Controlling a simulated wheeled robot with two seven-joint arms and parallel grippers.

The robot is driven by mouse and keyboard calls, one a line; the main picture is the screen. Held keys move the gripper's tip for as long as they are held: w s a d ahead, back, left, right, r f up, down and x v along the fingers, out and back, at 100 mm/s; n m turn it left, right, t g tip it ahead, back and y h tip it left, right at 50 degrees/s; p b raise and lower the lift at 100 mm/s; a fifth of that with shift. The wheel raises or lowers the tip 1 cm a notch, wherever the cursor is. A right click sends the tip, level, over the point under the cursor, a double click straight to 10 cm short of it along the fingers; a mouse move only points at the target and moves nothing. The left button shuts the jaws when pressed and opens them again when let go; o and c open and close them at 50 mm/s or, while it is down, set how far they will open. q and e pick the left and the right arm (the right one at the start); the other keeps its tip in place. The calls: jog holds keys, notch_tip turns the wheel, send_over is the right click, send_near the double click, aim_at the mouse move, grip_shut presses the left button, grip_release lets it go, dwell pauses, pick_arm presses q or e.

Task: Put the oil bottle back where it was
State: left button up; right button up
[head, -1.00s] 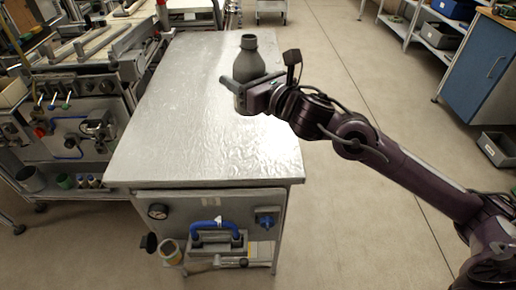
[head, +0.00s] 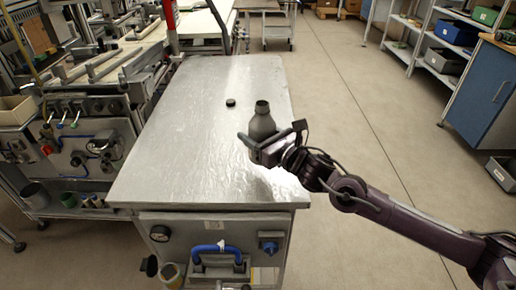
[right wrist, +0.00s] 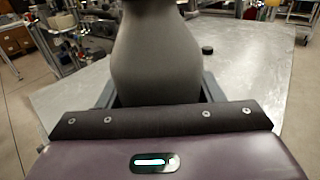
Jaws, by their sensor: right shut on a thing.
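The oil bottle (head: 262,122) is dark grey with a narrower neck. My right gripper (head: 258,141) is shut around its body, near the right edge of the metal table (head: 180,150). The bottle is upright. In the right wrist view the bottle (right wrist: 157,60) stands between the two fingers (right wrist: 157,97), with its top cut off by the frame. I cannot tell whether its base touches the table. A small black round cap (head: 231,102) lies on the table to the left of the bottle; it also shows in the right wrist view (right wrist: 207,50). My left gripper is not in view.
A machine bench (head: 80,130) with knobs and hoses stands along the table's left side. A blue cabinet (head: 485,100) and shelves are at the right, across open floor. The table's front and left parts are clear.

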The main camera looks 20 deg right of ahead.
notch_tip(320, 180, down, 5)
dwell(0.4)
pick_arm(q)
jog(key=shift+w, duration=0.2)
pick_arm(e)
jog(key=shift+f, duration=0.15)
jog(key=o, duration=1.4)
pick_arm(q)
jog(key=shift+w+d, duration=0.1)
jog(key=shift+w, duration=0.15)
pick_arm(e)
jog(key=shift+o, duration=0.2)
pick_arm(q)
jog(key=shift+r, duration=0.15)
